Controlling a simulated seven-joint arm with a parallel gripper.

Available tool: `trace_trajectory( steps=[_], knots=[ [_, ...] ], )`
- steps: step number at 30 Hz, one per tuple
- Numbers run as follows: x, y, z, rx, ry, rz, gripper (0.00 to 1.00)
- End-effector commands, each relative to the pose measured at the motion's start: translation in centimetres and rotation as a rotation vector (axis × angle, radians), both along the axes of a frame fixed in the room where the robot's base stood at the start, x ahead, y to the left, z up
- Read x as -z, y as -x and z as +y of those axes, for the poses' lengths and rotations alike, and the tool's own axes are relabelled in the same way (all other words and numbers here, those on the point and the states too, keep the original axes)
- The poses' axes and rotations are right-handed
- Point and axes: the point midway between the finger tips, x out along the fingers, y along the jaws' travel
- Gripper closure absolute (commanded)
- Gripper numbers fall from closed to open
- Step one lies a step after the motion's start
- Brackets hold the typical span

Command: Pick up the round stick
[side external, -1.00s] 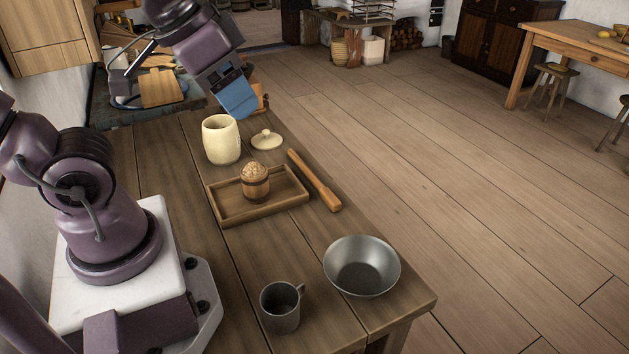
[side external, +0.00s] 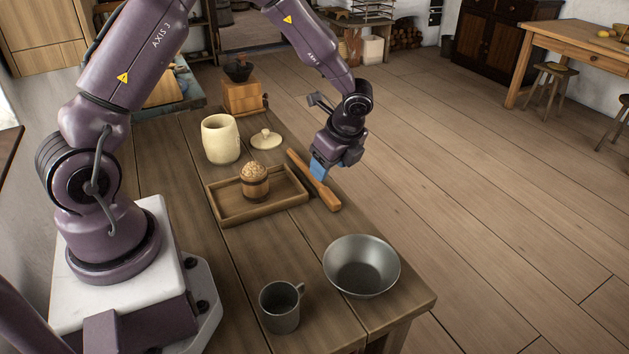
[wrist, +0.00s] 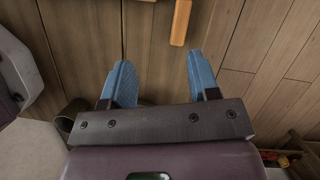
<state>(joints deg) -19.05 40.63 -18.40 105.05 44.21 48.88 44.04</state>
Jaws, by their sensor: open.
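The round stick (side external: 328,196) is a wooden rolling-pin-like rod lying along the table's right edge, beside the tray. My gripper (side external: 319,170) is over the stick's middle in the side view, its blue fingers hiding part of it. I cannot tell from this view whether they touch. In the wrist view my gripper (wrist: 157,80) has its two blue fingers wide apart with nothing between them. One end of the stick (wrist: 181,22) shows at the top of that view, ahead of the fingers and nearer the right one.
A metal bowl (side external: 361,266) and grey mug (side external: 281,306) are in front. Floor drops away to the right.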

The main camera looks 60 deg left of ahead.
Motion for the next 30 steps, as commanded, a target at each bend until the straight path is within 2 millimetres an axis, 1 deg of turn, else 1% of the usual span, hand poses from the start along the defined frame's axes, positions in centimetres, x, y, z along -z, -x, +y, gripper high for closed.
trace_trajectory(
  steps=[1, 3, 6, 8, 11, 15, 18, 21, 26, 30],
  knots=[
    [0.0, -1.2, 0.1, 0.092, -0.010, -0.002, 0.45],
    [-0.8, -2.4, 0.5, 0.193, -0.032, -0.007, 0.45],
    [-0.8, -2.5, 0.7, 0.271, -0.042, 0.014, 0.45],
    [-0.5, -2.5, 0.9, 0.289, -0.040, 0.023, 0.45],
    [0.7, -2.4, 1.4, 0.295, -0.040, 0.029, 0.45],
    [3.3, -2.4, 2.4, 0.293, -0.038, 0.029, 0.45],
    [4.8, -2.4, 3.1, 0.292, -0.038, 0.027, 0.45],
    [5.8, -2.4, 3.5, 0.291, -0.039, 0.026, 0.45],
    [6.8, -2.4, 3.8, 0.291, -0.038, 0.026, 0.45],
    [8.7, -2.2, 4.4, 0.290, -0.038, 0.028, 0.45]
  ],
)
